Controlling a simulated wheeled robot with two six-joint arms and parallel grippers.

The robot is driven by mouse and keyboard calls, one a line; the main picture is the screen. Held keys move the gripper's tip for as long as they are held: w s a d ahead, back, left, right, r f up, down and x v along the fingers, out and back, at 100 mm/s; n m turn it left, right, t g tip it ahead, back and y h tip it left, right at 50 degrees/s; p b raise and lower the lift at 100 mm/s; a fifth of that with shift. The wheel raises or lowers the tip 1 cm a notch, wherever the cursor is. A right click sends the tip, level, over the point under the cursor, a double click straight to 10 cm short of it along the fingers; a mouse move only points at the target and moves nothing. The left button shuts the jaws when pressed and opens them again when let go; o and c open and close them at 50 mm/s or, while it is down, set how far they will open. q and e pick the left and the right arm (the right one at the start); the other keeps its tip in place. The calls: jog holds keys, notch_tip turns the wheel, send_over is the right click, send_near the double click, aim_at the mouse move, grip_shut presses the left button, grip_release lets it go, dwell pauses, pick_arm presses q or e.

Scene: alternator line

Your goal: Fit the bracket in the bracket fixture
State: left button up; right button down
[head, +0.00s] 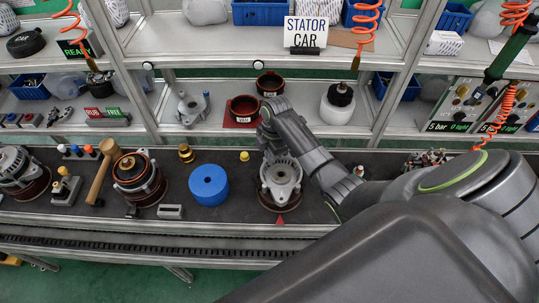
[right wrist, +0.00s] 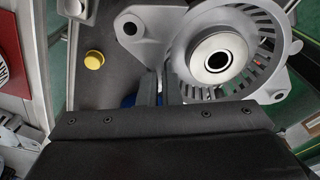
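The grey cast bracket (head: 282,174), with a round centre bore and vent slots, is over a dark red-brown round base (head: 268,203) on the bench, which I take for the bracket fixture. I cannot tell whether the bracket is fully seated or slightly above it. My right gripper (head: 268,152) reaches down at the bracket's far left edge. In the right wrist view, its two fingers (right wrist: 160,88) are close together on the bracket's rim (right wrist: 181,72), beside a lug with a hole. The fingertips are partly hidden. My left gripper is out of view.
A blue round block (head: 209,186) stands left of the fixture, with a small yellow cap (head: 244,156) behind. A mallet (head: 103,170) and alternator parts (head: 139,178) are farther left. The shelf (head: 224,130) behind holds red pots (head: 242,111). A red triangle (head: 280,221) marks the fixture's front.

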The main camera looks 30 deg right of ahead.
jog(key=shift+f+b, duration=0.55)
jog(key=shift+f, duration=0.55)
jog(key=c, duration=1.6)
grip_release()
jog(key=shift+o, duration=0.2)
jog(key=shift+s+f, duration=0.1)
jog(key=r, duration=0.3)
jog(key=r+b, duration=0.1)
jog(key=r, duration=0.2)
jog(key=d+r, duration=0.1)
jog(key=r, duration=0.2)
jog(key=shift+r, duration=0.2)
notch_tip(320, 180, up, 8)
jog(key=p, duration=0.5)
jog(key=shift+d+p, duration=0.4)
jog(key=shift+d, duration=0.05)
